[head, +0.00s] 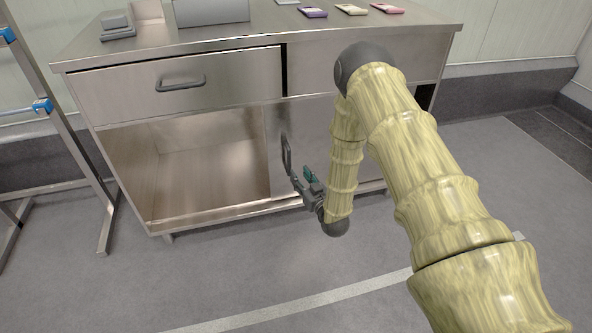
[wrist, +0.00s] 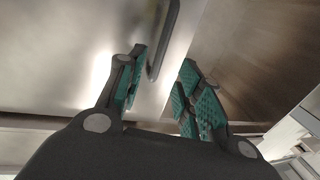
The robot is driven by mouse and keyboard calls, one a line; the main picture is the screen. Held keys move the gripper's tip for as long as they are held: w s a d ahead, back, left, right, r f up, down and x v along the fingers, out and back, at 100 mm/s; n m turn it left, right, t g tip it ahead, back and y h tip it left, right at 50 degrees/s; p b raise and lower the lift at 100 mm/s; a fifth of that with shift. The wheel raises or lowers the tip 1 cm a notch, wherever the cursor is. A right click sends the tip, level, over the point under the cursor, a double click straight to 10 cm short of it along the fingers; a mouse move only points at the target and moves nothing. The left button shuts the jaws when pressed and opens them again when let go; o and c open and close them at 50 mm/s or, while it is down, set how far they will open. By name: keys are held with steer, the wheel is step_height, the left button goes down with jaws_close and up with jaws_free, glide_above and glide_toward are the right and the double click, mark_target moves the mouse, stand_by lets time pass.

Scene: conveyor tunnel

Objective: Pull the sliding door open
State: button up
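The steel cabinet's sliding door (head: 312,127) stands at the right of the lower compartment. Its dark upright bar handle (head: 286,156) is near the door's left edge. To its left the compartment (head: 205,165) is open and looks empty. My gripper (head: 302,180) is low in front of the door, close to the handle's lower end. In the wrist view my gripper (wrist: 163,62) is open, its green-padded fingers spread. The handle (wrist: 162,40) shows in the gap between the fingertips, nearer the left finger. I cannot tell whether a finger touches it. The door panel (wrist: 70,55) fills the left.
Drawers sit above, the left one with a handle (head: 180,83). The cabinet top (head: 262,33) holds grey boxes and several small coloured items. A metal frame with blue fittings (head: 62,130) stands at the left. The grey floor (head: 230,270) in front is clear.

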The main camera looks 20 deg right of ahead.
steer(key=shift+s+d, duration=0.1)
steer(key=shift+s, duration=0.9)
steer(key=s+a+f+m+g+h, duration=0.15)
steer(key=s+f+g, duration=0.25)
steer(key=s+f, duration=0.45)
steer(key=s+a+f+g, duration=0.3)
steer(key=s+f+g, duration=0.25)
steer(key=s, duration=0.65)
steer(key=s+a+f+g, duration=0.15)
steer(key=s+g, duration=0.75)
steer(key=s, duration=2)
step_height(320, 180, up, 30)
steer(key=p, duration=3)
steer(key=shift+w+a+r+t+h, duration=0.25)
steer(key=shift+w+a+t+h, duration=0.1)
steer(key=shift+w+a, duration=0.1)
